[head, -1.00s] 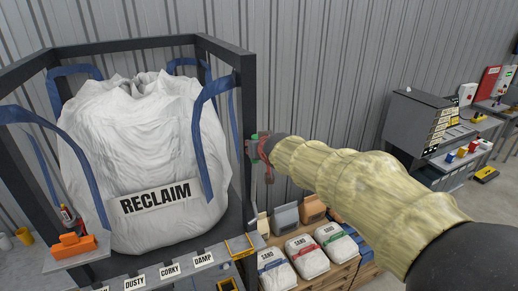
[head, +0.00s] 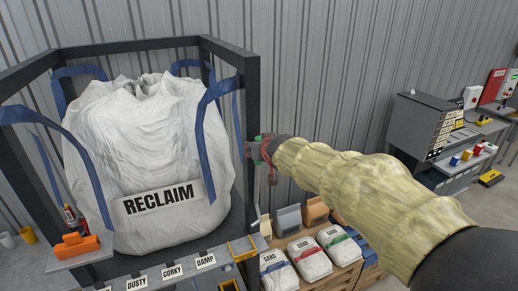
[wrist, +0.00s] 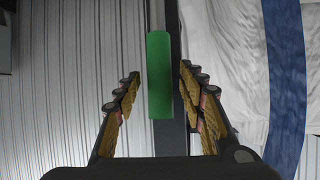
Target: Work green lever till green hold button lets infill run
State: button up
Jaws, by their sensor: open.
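The green lever (wrist: 159,75) is an upright green bar in the wrist view, in front of a dark frame post. My gripper (wrist: 158,82) is open, with one ridged finger on each side of the lever; a gap shows on both sides. In the head view my gripper (head: 257,149) is at the right post of the bag frame, and a small bit of green shows at its tip; most of the lever is hidden there. I cannot make out the green hold button in either view.
A large white RECLAIM bag (head: 150,150) with blue straps hangs in the dark frame (head: 249,110) left of my gripper. Several sand bags (head: 310,257) lie on a low pallet below. A grey bench unit (head: 425,122) with boxes stands at right.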

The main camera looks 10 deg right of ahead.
jog(key=v, duration=1.2)
jog(key=shift+c, duration=0.2)
